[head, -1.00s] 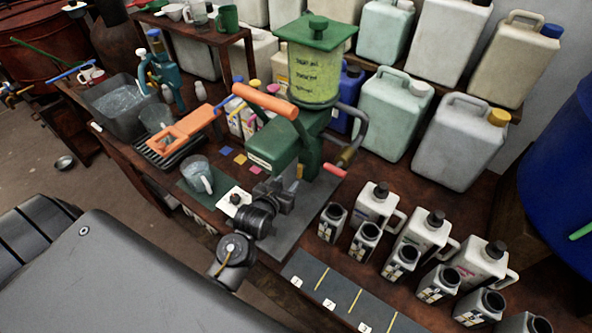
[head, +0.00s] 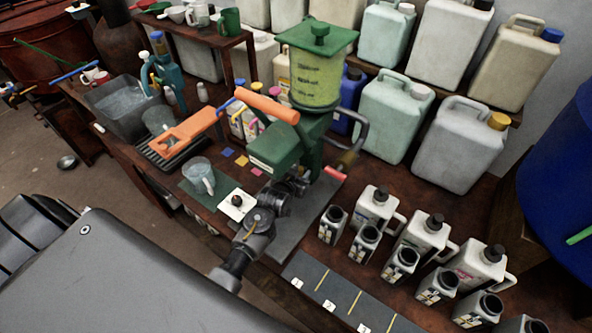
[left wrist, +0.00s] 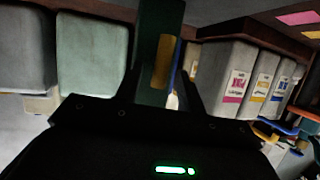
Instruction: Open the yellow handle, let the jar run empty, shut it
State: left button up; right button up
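The green dispenser (head: 275,150) stands on a dark mat and carries a clear jar (head: 316,90) of yellow-green liquid under a green lid. My right gripper is out of view.
A clear mug (head: 199,176) stands on a green mat left of the dispenser. An orange bar (head: 265,104) crosses its upper left. Several open-topped bottles (head: 364,242) stand at right, with large canisters (head: 458,140) behind. The numbered dark strip (head: 335,300) in front is bare.

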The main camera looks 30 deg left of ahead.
pick_arm(q)
jog(key=shift+w+f, duration=0.1)
jog(key=shift+w, duration=0.15)
grip_shut()
jog(key=shift+d+m+y, duration=0.2)
jog(key=shift+m+y, duration=0.3)
jog(key=shift+m, duration=0.3)
grip_release()
jog(key=b+v, duration=0.1)
jog(key=v, duration=1)
jog(key=shift+f, duration=0.35)
